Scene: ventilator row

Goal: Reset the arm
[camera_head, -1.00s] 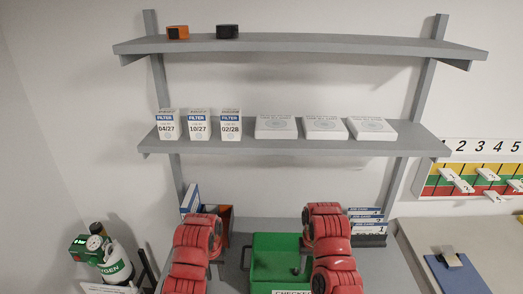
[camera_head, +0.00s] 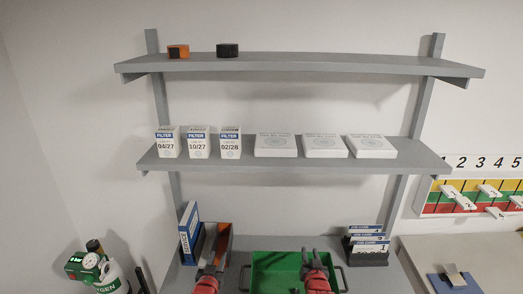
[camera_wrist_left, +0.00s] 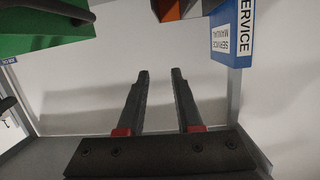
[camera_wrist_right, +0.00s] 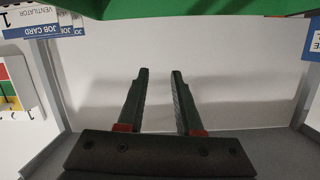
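My left gripper (camera_head: 214,262) is in front of a grey and orange bin, low in the head view. In the left wrist view its two dark fingers (camera_wrist_left: 160,75) stand apart with nothing between them. My right gripper (camera_head: 312,260) is over the green tray (camera_head: 262,258). In the right wrist view its fingers (camera_wrist_right: 160,75) are also apart and empty. Both red forearms come up from the bottom edge, and most of each arm is out of view.
A blue service manual (camera_head: 189,232) and orange-grey bin (camera_head: 218,243) stand left of the tray; job cards (camera_head: 367,243) stand right. An oxygen cylinder (camera_head: 110,277) is lower left.

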